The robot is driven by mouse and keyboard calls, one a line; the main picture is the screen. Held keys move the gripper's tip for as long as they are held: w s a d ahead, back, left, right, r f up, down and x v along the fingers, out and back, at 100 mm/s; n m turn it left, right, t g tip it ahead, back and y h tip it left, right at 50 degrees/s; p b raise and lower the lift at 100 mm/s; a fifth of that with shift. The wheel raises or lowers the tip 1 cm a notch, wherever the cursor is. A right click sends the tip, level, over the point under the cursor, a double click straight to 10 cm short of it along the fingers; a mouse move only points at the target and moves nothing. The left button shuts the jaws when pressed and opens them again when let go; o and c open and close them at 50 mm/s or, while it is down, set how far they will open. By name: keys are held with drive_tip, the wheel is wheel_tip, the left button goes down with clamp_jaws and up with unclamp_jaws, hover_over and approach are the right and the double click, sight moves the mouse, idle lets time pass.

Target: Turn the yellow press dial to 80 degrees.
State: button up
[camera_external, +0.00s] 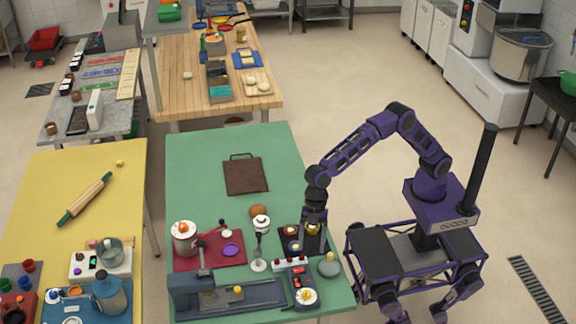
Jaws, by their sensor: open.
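My gripper (313,238) points down at the right side of the green table (200,150), at a small dark unit (289,234). The jaws are open. A small yellow round part (313,229) shows at the fingers; it looks like the yellow dial, but I cannot tell whether the fingers touch it. The fingers hide part of it, and its angle and any scale marks are too small to read. Another yellow knob (238,290) stands on the long grey-blue device at the front.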

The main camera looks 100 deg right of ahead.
sight(307, 292)
drive_tip(key=x, duration=1.7)
drive_tip(key=shift+f, duration=0.1)
drive_tip(key=shift+c, duration=0.3)
clamp_jaws()
